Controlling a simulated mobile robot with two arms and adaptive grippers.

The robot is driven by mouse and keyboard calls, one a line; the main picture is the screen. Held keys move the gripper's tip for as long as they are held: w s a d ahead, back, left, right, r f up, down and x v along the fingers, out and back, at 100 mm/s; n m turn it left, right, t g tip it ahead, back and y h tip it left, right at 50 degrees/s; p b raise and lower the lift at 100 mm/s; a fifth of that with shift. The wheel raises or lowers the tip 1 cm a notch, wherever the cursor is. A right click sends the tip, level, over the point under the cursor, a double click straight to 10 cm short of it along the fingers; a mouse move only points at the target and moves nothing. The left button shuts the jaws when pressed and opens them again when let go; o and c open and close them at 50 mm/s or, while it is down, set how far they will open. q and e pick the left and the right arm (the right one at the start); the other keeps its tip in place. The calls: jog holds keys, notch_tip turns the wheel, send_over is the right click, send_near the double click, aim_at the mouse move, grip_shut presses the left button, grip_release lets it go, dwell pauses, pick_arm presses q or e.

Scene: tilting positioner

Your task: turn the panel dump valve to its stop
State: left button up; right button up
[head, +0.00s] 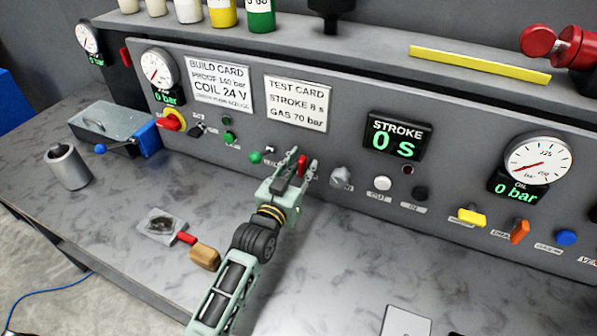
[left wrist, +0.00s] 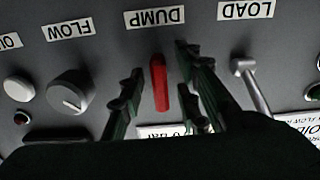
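The red dump valve handle (head: 303,166) is on the front of the grey panel, below the test card. In the left wrist view, the red handle (left wrist: 159,83) stands near upright below the upside-down DUMP label (left wrist: 156,17). My left gripper (head: 296,162) is at the panel around the handle. In the left wrist view its fingers (left wrist: 158,66) are spread on both sides of the handle, with visible gaps on each side. The handle's contact with the gripper palm cannot be seen. My right gripper is not in view.
The grey flow knob (head: 341,177) is close to the right of the gripper. The load lever (left wrist: 250,85) is on the handle's other side. The stroke display (head: 395,139) reads 0 s.

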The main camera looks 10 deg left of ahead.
pick_arm(q)
jog(key=s+a, duration=0.2)
jog(key=s, duration=0.9)
jog(key=shift+s+a, duration=0.15)
jog(key=shift+s, duration=0.25)
